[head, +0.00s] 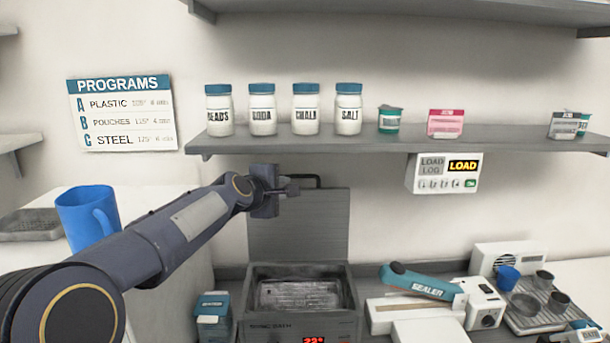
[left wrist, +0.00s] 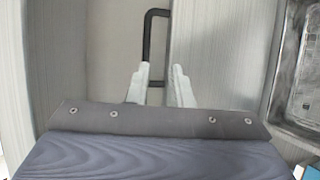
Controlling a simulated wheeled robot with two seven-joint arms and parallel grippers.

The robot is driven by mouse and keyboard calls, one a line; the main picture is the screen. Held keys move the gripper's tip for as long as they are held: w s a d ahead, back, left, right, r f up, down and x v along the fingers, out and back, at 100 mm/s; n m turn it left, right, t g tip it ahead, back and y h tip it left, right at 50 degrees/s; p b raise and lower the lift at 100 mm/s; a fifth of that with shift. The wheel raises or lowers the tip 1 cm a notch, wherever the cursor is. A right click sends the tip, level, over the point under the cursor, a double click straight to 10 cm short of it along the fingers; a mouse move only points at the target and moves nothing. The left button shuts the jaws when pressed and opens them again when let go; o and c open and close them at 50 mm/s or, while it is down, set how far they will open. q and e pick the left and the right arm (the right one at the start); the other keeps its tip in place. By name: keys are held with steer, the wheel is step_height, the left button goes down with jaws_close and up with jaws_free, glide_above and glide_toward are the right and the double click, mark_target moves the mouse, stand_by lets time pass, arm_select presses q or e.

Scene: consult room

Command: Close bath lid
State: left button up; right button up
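The bath (head: 300,325) is a grey metal box on the counter, with an empty-looking metal basin inside. Its lid (head: 300,235) stands upright at the back, open. A dark loop handle (head: 308,177) sits at the lid's top edge. My left gripper (head: 294,187) is in front of the handle at the top of the lid. In the left wrist view its pale fingers (left wrist: 160,68) are a little apart, with the dark handle (left wrist: 150,45) in line with the gap. I cannot tell whether they touch it. The lid panel (left wrist: 220,50) lies right of the handle there. My right gripper is not in view.
A shelf (head: 390,143) with several jars runs above the lid. A control box (head: 443,173) hangs beneath it. A teal sealer (head: 420,282) stands right of the bath, and a teal box (head: 213,318) stands left. A blue mug (head: 85,215) is at left.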

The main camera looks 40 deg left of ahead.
mark_target(299, 177)
arm_select(q)
steer(key=x, duration=0.3)
steer(key=r+p+x, duration=0.1)
steer(key=x, duration=0.3)
steer(key=r+p+x, duration=0.1)
steer(key=x, duration=0.3)
steer(key=shift+w+a, duration=0.15)
steer(key=shift+w, duration=0.15)
steer(key=shift+w+a+f, duration=0.1)
steer(key=shift+w+f, duration=0.05)
steer(key=shift+w, duration=0.25)
jaws_close()
